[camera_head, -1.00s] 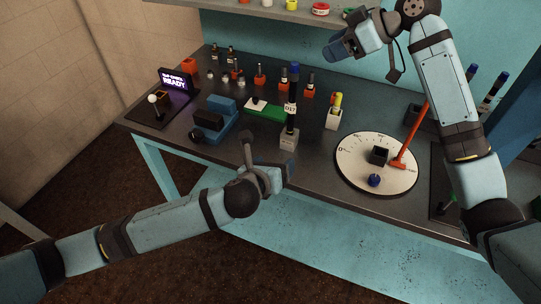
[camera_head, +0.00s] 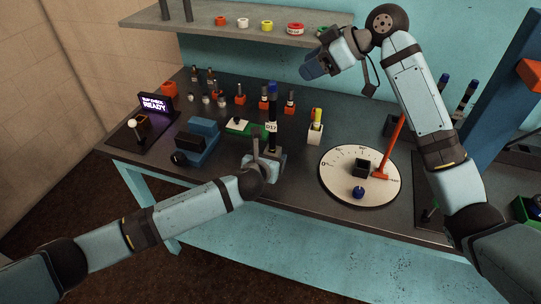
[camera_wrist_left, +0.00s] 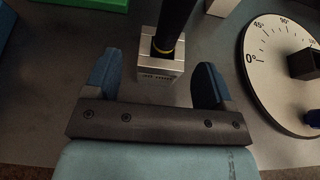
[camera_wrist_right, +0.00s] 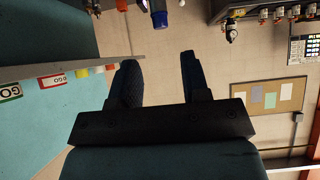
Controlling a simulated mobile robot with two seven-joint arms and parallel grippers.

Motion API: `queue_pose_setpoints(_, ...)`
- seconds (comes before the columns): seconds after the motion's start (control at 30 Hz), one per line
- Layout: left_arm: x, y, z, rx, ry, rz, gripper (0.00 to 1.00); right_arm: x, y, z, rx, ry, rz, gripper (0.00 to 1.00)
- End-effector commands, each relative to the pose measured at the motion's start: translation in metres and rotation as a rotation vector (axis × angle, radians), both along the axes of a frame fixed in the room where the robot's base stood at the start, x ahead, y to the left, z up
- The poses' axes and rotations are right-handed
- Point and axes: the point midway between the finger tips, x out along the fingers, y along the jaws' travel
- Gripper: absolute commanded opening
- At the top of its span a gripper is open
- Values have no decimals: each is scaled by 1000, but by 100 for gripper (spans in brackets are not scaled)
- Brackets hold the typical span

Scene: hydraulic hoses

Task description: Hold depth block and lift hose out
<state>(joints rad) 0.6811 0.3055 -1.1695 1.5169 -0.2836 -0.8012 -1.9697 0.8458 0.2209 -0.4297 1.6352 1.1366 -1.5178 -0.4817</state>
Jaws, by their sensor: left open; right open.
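The depth block (camera_wrist_left: 160,82) is a grey metal block on the bench, seen in the left wrist view. The dark hose (camera_head: 272,118) stands upright in it, with a blue top end and a white label. A yellow ring marks the hose just above the block. My left gripper (camera_wrist_left: 152,80) is open, its blue fingers on either side of the block with gaps; in the head view my left gripper (camera_head: 264,165) hides most of the block. My right gripper (camera_head: 312,66) is open and raised in front of the shelf; its fingers also show in the right wrist view (camera_wrist_right: 158,75).
A white dial plate (camera_head: 340,192) with a dark square socket and an orange lever lies right of the hose. A shelf (camera_head: 240,35) overhangs the back.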

Motion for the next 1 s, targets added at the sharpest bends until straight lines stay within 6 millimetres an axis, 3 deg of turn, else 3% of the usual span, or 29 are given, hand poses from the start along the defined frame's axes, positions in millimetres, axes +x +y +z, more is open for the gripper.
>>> queue_pose_setpoints(0.2, 16, -5, -6, -1, 0, 0, 77, 0, 0, 0, 0, 0, 0, 43)
queue_pose_setpoints(0.5, 17, -6, -7, -1, 0, 0, 77, 0, 0, 0, 0, 0, 0, 43)
queue_pose_setpoints(0.77, 17, -6, -7, -1, 0, 0, 22, 0, 0, 0, 0, 0, 0, 43)
queue_pose_setpoints(0.83, 17, -6, -7, -1, 0, 0, 22, 0, 0, 0, 0, 0, 0, 33)
queue_pose_setpoints(1.0, 17, -6, -8, -1, 0, 0, 22, -3, 5, -19, -5, 2, -68, 32)
